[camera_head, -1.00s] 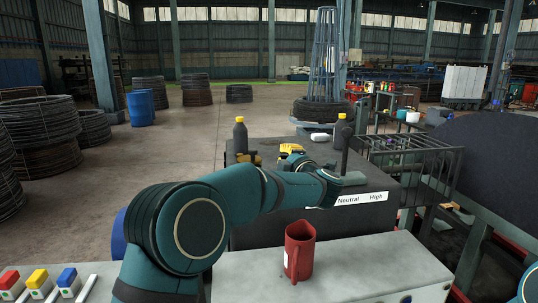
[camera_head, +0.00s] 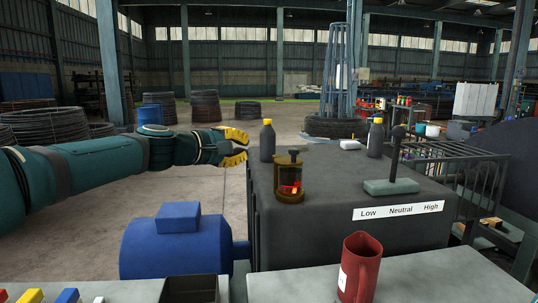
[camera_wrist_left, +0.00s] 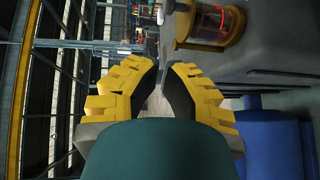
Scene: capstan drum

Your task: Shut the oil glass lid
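The oil glass (camera_head: 288,184) stands near the left front of the dark grey housing, an amber cylinder with red inside and a brass-coloured base. Its dark lid (camera_head: 293,157) with a knob shows at its top; I cannot tell whether it is fully seated. The wrist view shows the oil glass (camera_wrist_left: 212,24) at the top, with the lid (camera_wrist_left: 178,25) on its left side. My left gripper (camera_head: 242,147) is left of and slightly above the glass, apart from it. Its yellow fingers (camera_wrist_left: 163,68) are slightly apart and hold nothing. My right gripper is out of view.
On the housing (camera_head: 330,165) stand two dark bottles with yellow caps (camera_head: 267,141) (camera_head: 375,138) and a lever (camera_head: 393,170) right of the glass. A red mug (camera_head: 360,268) stands in front. A blue motor (camera_head: 175,245) is below my left arm. Free space lies left of the housing.

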